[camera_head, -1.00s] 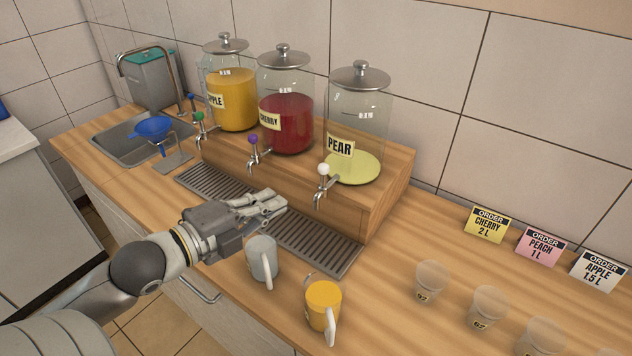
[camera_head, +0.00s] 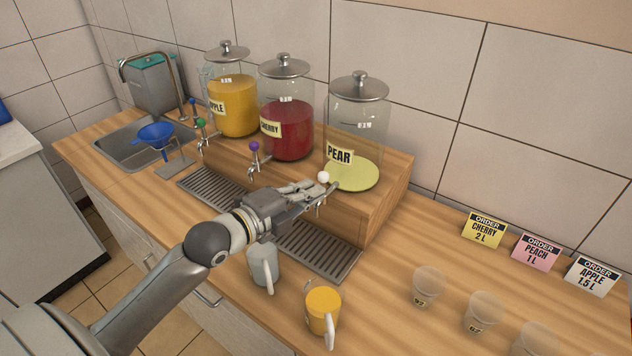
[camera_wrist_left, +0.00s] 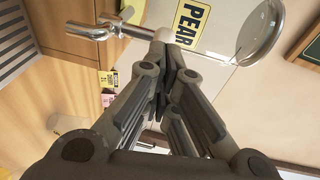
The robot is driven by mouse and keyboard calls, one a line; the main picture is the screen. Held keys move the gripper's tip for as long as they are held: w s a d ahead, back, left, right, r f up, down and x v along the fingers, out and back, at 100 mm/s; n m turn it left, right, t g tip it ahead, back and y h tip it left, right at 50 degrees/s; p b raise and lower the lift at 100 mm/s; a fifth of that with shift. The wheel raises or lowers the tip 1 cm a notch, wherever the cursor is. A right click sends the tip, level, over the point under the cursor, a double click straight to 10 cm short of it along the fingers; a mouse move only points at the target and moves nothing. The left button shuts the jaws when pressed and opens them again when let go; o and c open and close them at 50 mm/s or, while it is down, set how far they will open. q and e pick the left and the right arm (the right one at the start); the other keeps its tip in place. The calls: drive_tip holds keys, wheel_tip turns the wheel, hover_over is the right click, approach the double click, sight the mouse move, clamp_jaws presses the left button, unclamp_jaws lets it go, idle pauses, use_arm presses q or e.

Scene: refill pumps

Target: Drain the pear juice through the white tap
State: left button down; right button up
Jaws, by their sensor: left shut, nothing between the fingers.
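The pear dispenser (camera_head: 358,130) is a clear jar with a metal lid and a thin layer of pale green juice (camera_head: 352,175) at its bottom. Its tap has a white knob (camera_head: 323,177). My left gripper (camera_head: 326,187) is shut and empty, with its fingertips at this tap, partly covering it. In the left wrist view the shut fingertips (camera_wrist_left: 165,38) are by the metal tap (camera_wrist_left: 110,30), below the PEAR label (camera_wrist_left: 190,22). I cannot tell whether they touch. My right gripper is not in view.
A grey jug (camera_head: 264,268) and a yellow jug (camera_head: 322,312) stand in front of the drip tray (camera_head: 335,262). The cherry dispenser (camera_head: 287,125) and apple dispenser (camera_head: 232,105) stand left of the pear one. Several clear cups and order cards (camera_head: 485,230) are at right.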

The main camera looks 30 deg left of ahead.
sight(323, 183)
use_arm(q)
drive_tip(key=shift+p+x, duration=0.35)
drive_tip(key=shift+x, duration=0.85)
